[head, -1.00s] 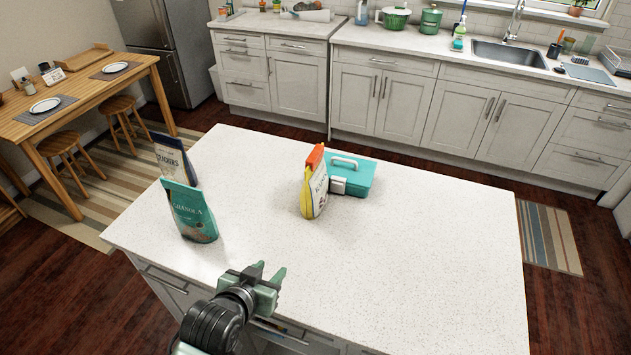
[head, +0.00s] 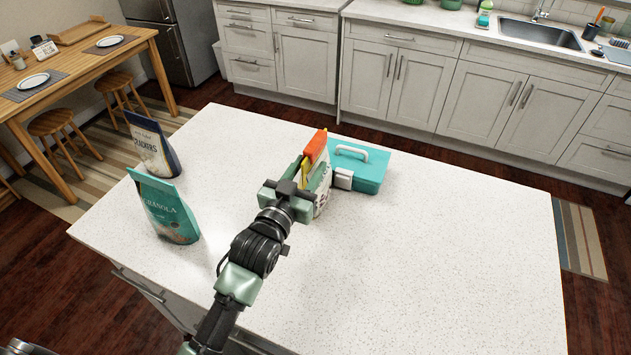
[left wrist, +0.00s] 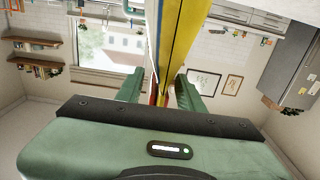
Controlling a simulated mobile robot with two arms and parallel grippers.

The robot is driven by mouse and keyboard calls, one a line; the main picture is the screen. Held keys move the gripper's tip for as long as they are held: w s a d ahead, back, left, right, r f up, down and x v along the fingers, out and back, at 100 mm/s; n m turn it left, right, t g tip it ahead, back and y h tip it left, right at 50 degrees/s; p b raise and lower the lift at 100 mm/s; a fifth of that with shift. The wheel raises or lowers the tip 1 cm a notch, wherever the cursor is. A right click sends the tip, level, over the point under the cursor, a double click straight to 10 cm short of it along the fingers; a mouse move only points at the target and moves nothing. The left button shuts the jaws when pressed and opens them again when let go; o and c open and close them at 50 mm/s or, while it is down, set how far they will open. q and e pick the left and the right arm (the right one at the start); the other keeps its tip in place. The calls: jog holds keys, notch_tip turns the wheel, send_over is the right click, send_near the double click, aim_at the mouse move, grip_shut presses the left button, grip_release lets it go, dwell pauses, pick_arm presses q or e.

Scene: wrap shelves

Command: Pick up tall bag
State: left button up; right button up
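A tall bag (head: 317,146) with an orange top and yellow side stands upright on the white island, in front of a teal box. My left gripper (head: 307,180) is at its near side and hides part of its lower half. In the left wrist view the bag (left wrist: 176,40) shows edge-on, yellow, between my two fingers (left wrist: 159,88). The fingers are apart, with a gap visible beside the bag, so the gripper looks open around it. My right gripper is not in view.
The teal box (head: 369,170) with a white handle stands just behind and right of the bag. A granola bag (head: 168,212) and a crackers bag (head: 150,147) stand at the island's left. The right part of the island top (head: 450,250) is clear.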

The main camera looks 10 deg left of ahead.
pick_arm(q)
jog(key=w, duration=0.2)
jog(key=w+p, duration=0.1)
jog(key=w, duration=0.1)
jog(key=shift+d+r, duration=0.1)
jog(key=shift+d, duration=0.2)
jog(key=shift+w, duration=0.15)
jog(key=c, duration=0.8)
grip_shut()
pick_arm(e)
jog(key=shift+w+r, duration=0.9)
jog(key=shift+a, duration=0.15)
